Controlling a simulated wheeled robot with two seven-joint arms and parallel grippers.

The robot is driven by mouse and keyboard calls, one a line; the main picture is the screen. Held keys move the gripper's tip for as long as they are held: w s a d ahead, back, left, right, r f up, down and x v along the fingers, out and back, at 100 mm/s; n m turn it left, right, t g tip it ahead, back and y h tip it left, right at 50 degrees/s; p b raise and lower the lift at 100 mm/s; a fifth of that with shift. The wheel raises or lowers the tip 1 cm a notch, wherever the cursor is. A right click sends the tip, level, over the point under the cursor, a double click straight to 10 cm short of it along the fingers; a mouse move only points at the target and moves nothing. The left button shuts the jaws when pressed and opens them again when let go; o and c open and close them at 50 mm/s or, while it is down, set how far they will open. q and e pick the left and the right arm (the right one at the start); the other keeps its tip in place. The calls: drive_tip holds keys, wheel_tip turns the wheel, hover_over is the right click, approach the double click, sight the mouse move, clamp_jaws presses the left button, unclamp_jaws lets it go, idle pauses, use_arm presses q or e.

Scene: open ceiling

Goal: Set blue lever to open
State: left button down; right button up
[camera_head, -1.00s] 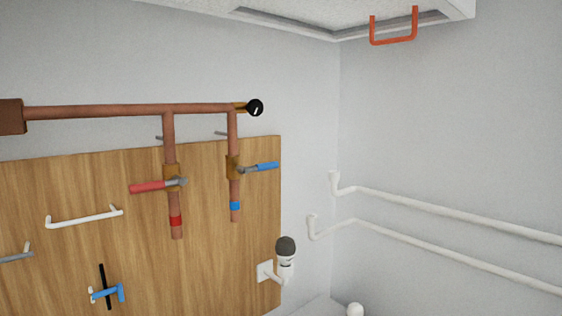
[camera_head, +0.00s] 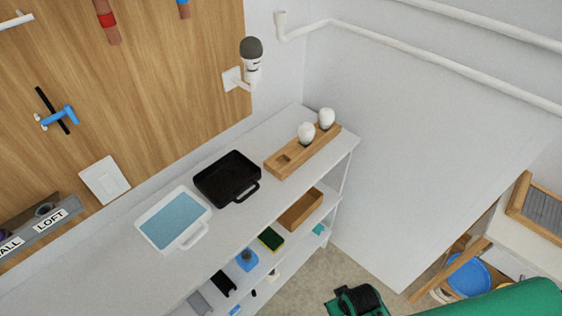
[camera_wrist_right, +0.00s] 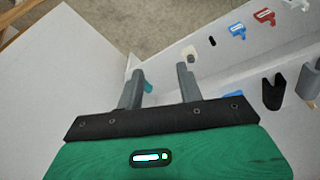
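The blue lever is out of view in both current views. In the head view only the lower end of its copper pipe with a blue band (camera_head: 183,9) shows at the top edge. The lower end of the neighbouring pipe with a red band (camera_head: 108,20) shows to its left. My right gripper (camera_wrist_right: 163,76) is open in the right wrist view, its two grey fingers apart with nothing held between them. It points towards the floor and shelf area, with no lever near it. My left gripper is not in view.
A white shelf (camera_head: 292,215) below the wooden panel (camera_head: 190,75) holds a black tray (camera_head: 214,178), a blue-and-white tray (camera_head: 172,220) and a wooden holder (camera_head: 290,162). A microphone-like fixture (camera_head: 251,65) sticks out from the panel. White pipes (camera_head: 440,62) run along the right wall.

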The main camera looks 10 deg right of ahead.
drive_tip(key=w+a+r+n+t+y, duration=0.1)
drive_tip(key=w+a+r+n+y, duration=0.4)
drive_tip(key=w+r, duration=0.75)
drive_tip(key=w+a+r+n+y, duration=0.1)
drive_tip(key=w+a+r+n, duration=0.1)
drive_tip(key=w+r+n, duration=0.95)
drive_tip(key=w+a+r+n+t+y, duration=0.1)
drive_tip(key=w+a+r+y, duration=0.5)
drive_tip(key=r, duration=1.2)
drive_tip(key=w+d+r+n+g+y, duration=0.1)
drive_tip(key=w+d+r+n+y, duration=0.35)
drive_tip(key=r, duration=1.55)
drive_tip(key=w+d+r+n+g+h, duration=0.15)
drive_tip(key=r+n, duration=0.65)
drive_tip(key=r, duration=1.2)
drive_tip(key=shift+y, duration=0.4)
drive_tip(key=p+x, duration=0.1)
drive_tip(key=x, duration=0.3)
drive_tip(key=p+x, duration=0.2)
drive_tip(key=x, duration=0.3)
drive_tip(key=p+x, duration=0.2)
drive_tip(key=x, duration=0.2)
drive_tip(key=shift+w+a+r, duration=0.25)
drive_tip(key=shift+r, duration=0.15)
drive_tip(key=shift+a+f, duration=0.2)
drive_tip(key=shift+a, duration=0.35)
